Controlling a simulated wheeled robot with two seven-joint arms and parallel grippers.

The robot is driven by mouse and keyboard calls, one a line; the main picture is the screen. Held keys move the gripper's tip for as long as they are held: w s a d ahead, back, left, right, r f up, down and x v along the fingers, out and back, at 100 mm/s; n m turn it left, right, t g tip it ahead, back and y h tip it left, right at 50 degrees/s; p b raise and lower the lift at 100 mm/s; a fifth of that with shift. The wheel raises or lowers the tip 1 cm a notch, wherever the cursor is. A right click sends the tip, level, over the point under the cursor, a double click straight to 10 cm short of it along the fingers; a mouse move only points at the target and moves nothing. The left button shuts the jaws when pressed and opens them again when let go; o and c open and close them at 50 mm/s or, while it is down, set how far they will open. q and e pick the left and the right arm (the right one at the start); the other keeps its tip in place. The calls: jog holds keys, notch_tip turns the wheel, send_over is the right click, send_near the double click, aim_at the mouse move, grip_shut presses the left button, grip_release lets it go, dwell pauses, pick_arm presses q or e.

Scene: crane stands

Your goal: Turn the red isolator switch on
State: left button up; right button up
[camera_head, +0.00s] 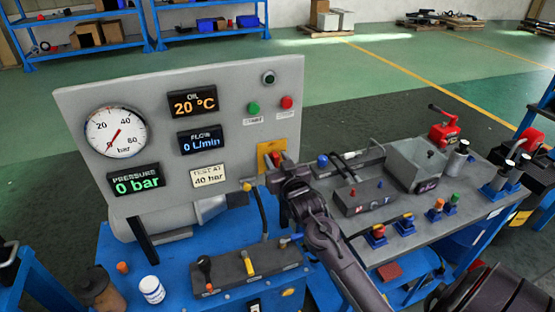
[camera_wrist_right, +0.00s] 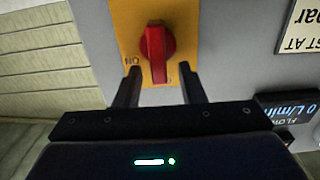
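The red isolator switch (camera_wrist_right: 156,54) is a red knob on a yellow plate (camera_wrist_right: 183,18) on the front of the grey panel (camera_head: 228,75). In the right wrist view its grip stands vertical, and an upside-down ON mark is at its lower left. In the head view the yellow plate (camera_head: 264,149) shows at the panel's lower right, with the knob partly hidden by my right gripper (camera_head: 277,167). In the right wrist view my right gripper (camera_wrist_right: 162,82) is open, its two fingers on either side of the knob's lower end, with gaps. My left gripper is out of view.
The panel carries a pressure gauge (camera_head: 115,132), lit displays, and green (camera_head: 253,108) and red (camera_head: 286,102) buttons. A grey block with levers (camera_head: 248,268) sits on the blue bench below. A grey table (camera_head: 400,220) with several fittings is at right.

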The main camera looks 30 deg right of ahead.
grip_shut()
jog(key=shift+d+m, duration=0.1)
jog(key=shift+m, duration=0.2)
jog(key=m+p, duration=0.1)
jog(key=m, duration=0.3)
jog(key=d+m+p, duration=0.1)
jog(key=m, duration=0.3)
jog(key=d+f+m+p, duration=0.1)
jog(key=m, duration=0.3)
jog(key=shift+s+f+m+p, duration=0.1)
jog(key=shift+s+m+p, duration=0.2)
jog(key=m, duration=0.2)
jog(key=f+m+p, duration=0.1)
jog(key=m, duration=0.1)
jog(key=shift+d+m, duration=0.15)
jog(key=shift+m, duration=0.15)
jog(key=shift+f, duration=0.1)
